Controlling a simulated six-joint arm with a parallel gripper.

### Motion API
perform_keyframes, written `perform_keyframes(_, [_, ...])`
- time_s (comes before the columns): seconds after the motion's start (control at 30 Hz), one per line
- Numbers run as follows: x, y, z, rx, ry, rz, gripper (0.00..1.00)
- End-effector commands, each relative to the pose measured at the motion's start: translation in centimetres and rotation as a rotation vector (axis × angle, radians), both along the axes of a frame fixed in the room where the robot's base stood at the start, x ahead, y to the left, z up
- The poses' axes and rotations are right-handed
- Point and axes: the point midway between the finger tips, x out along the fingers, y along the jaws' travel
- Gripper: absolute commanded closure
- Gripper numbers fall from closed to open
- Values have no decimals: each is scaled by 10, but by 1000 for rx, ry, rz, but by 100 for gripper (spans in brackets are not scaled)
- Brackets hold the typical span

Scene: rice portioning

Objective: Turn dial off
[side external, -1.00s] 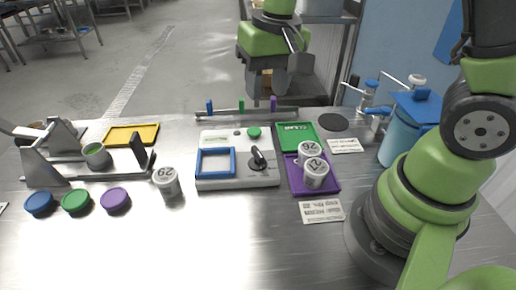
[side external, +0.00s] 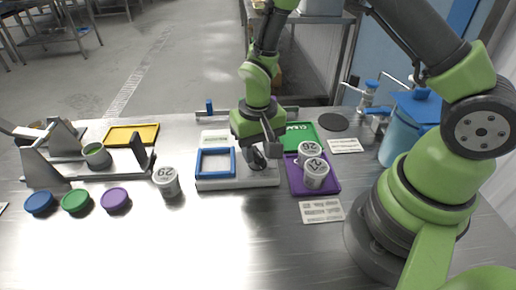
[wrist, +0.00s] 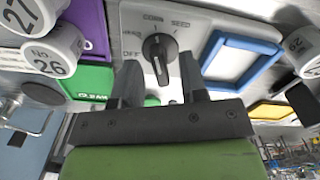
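The black dial (wrist: 158,48) sits on the light grey panel (wrist: 205,20) with printed labels around it, among them OFF, CORN and SEED. Its long handle runs roughly up and down in the wrist view; I cannot tell which label it is set to. My gripper (wrist: 160,70) is open, with one finger on each side of the dial's lower part. I cannot tell whether the fingers touch it. In the side external view, my gripper (side external: 268,150) is low over the panel's right part, and the dial (side external: 257,160) is partly hidden.
A blue frame (side external: 216,162) lies on the panel's left part. A purple tray (side external: 322,187) with numbered white jars (side external: 315,174) and a green tray (side external: 299,130) stand close on the right. Another white jar (side external: 166,183) is left of the panel.

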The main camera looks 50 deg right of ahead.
Motion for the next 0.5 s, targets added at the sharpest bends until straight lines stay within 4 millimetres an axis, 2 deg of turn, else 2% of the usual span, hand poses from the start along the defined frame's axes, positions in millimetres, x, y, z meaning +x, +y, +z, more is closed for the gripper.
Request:
perform_keyframes(0.3, [0, 0, -4, 0, -1, -1, 61])
perform_keyframes(0.33, [0, 0, -4, 1, 0, -1, 63])
perform_keyframes(0.5, [0, 0, -4, 0, 0, 0, 100])
